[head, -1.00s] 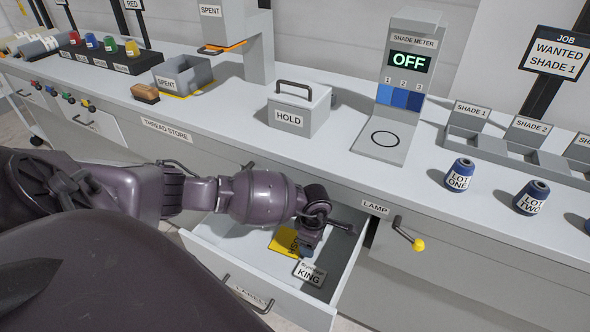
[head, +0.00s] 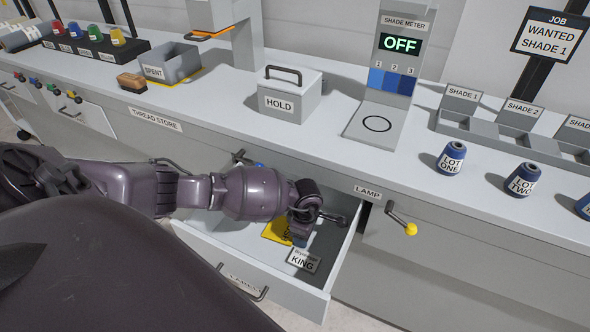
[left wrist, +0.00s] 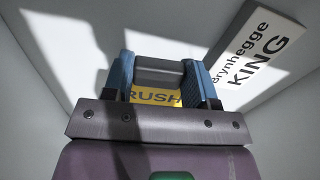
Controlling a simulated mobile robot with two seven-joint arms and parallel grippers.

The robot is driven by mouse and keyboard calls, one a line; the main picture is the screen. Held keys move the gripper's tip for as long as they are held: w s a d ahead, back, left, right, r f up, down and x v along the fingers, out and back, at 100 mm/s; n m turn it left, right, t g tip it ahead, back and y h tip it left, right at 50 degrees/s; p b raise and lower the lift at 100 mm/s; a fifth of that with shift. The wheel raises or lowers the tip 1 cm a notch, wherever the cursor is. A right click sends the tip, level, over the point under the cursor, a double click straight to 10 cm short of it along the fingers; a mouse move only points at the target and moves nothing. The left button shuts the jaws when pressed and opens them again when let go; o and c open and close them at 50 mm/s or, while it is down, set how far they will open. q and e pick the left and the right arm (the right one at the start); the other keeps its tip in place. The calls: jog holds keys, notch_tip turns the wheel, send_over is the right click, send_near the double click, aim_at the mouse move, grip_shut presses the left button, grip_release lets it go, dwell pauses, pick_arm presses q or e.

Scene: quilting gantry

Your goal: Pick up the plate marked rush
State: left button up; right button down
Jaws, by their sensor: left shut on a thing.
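The plate marked RUSH is yellow with dark letters; in the head view (head: 276,230) it is in the open drawer (head: 213,258), partly hidden by my left gripper (head: 299,238). In the left wrist view the RUSH plate (left wrist: 152,98) shows between the blue fingers of my left gripper (left wrist: 160,78), which is shut on it. I cannot tell whether the plate still touches the drawer floor. My right gripper is not in view.
A pale plate marked KING (head: 303,260) lies in the drawer close to my left gripper, and also shows in the left wrist view (left wrist: 254,54). The drawer walls are close around. A yellow-knobbed crank (head: 405,222) sticks out by the LAMP label. The counter stands above.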

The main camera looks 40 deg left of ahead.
pick_arm(q)
notch_tip(320, 180, up, 9)
jog(key=shift+w+p, duration=0.1)
jog(key=shift+p, duration=0.8)
notch_tip(320, 180, up, 11)
jog(key=p, duration=0.1)
